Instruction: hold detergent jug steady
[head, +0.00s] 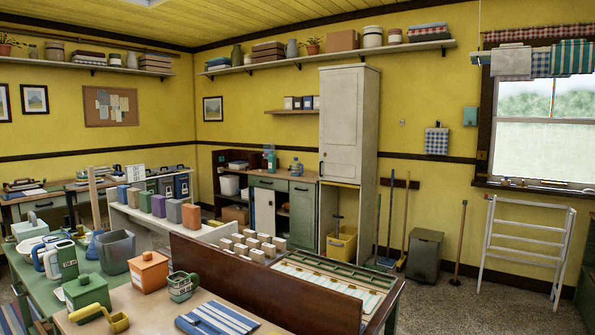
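Neither of my grippers shows in the head view, and nothing is seen touching the pale jug.
Open floor (470,305) lies at the right.

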